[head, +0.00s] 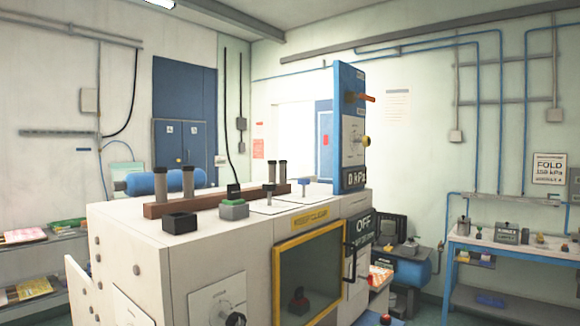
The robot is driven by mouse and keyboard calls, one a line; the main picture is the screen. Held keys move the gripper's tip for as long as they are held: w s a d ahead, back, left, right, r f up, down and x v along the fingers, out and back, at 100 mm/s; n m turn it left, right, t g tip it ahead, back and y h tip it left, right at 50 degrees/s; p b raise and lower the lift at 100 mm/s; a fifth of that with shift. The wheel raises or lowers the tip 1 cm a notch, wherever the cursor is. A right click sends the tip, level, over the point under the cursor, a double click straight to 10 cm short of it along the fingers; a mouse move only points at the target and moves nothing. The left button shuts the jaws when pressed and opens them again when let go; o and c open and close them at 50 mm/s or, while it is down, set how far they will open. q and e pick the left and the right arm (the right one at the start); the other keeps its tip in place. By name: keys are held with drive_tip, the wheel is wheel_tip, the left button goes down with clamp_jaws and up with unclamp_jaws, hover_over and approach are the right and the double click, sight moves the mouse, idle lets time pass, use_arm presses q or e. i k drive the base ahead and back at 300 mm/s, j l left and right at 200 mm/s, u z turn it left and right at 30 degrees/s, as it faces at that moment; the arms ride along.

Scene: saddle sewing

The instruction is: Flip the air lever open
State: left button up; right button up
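A blue upright panel (350,75) stands on top of the white machine. An orange-red lever (366,98) sticks out to the right near the panel's upper part; it looks like the air lever, but its label is too small to read. Below it is a yellow knob (365,141) beside a white dial plate. A display reading about 0 kPa (354,177) sits at the panel's bottom. Neither of my grippers is in view.
The white machine (180,262) fills the middle, with a yellow-framed window (308,275) and an OFF sign (363,225) on its front. Posts and small blocks stand on top. A blue bench (505,246) is at right; a shelf (40,238) is at left.

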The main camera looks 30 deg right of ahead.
sight(361, 96)
drive_tip(key=z, duration=1.35)
drive_tip(key=i+l, duration=0.3)
drive_tip(key=l, duration=0.2)
drive_tip(key=i+l+z, duration=0.1)
drive_tip(key=i+l, duration=0.2)
drive_tip(key=l, duration=0.25)
drive_tip(key=i+l, duration=0.3)
drive_tip(key=l, duration=0.2)
drive_tip(key=i+l+z, duration=0.1)
drive_tip(key=i+l, duration=0.2)
drive_tip(key=l, duration=0.15)
drive_tip(key=i+l, duration=0.35)
drive_tip(key=l, duration=0.15)
drive_tip(key=z, duration=0.05)
